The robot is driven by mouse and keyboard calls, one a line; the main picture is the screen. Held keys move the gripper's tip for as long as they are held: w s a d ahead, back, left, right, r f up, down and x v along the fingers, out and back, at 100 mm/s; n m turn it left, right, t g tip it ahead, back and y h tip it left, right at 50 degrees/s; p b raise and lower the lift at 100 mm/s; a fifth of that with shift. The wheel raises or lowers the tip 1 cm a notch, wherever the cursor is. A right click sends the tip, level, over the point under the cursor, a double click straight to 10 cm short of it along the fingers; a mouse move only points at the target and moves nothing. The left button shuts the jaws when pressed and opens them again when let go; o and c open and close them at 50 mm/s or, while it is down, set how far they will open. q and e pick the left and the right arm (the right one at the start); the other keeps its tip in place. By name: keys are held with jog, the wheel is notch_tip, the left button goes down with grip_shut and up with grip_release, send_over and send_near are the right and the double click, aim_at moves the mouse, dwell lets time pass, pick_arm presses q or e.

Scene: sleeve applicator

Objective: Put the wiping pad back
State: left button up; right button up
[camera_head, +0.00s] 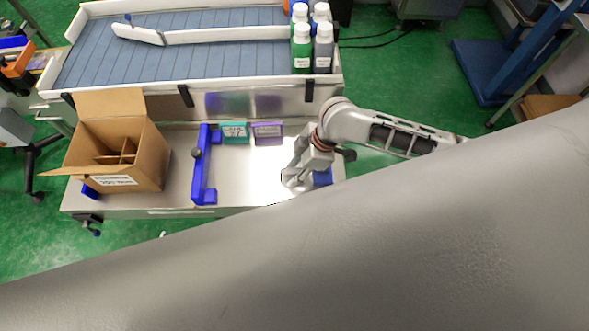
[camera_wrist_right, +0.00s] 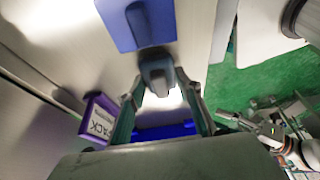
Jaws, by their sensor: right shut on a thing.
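My right gripper (camera_head: 291,180) is low over the right part of the steel bench top. In the right wrist view its fingers (camera_wrist_right: 159,97) are around a small grey-blue block, which I take to be the wiping pad (camera_wrist_right: 157,74). A flat blue plate (camera_wrist_right: 115,22) with a darker raised blue part lies just beyond the held block. A blue piece (camera_head: 322,177) shows beside the gripper in the head view. I cannot tell whether the pad touches the bench. What looks like my left gripper (camera_wrist_right: 240,124) is small at the right of the wrist view; its jaws are unclear.
A blue frame (camera_head: 205,170) stands left of the gripper, with teal (camera_head: 234,133) and purple (camera_head: 268,133) labelled boxes behind. An open carton (camera_head: 150,165) sits further left. A grey surface blocks the lower right foreground.

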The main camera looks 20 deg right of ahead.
jog(key=o, duration=1.1)
jog(key=shift+f, duration=0.1)
jog(key=shift+c, duration=0.2)
jog(key=shift+d+r, duration=0.1)
jog(key=shift+r, duration=0.25)
jog(key=v, duration=1.1)
jog(key=shift+r, duration=0.25)
jog(key=shift+d, duration=0.15)
jog(key=shift+s, duration=0.1)
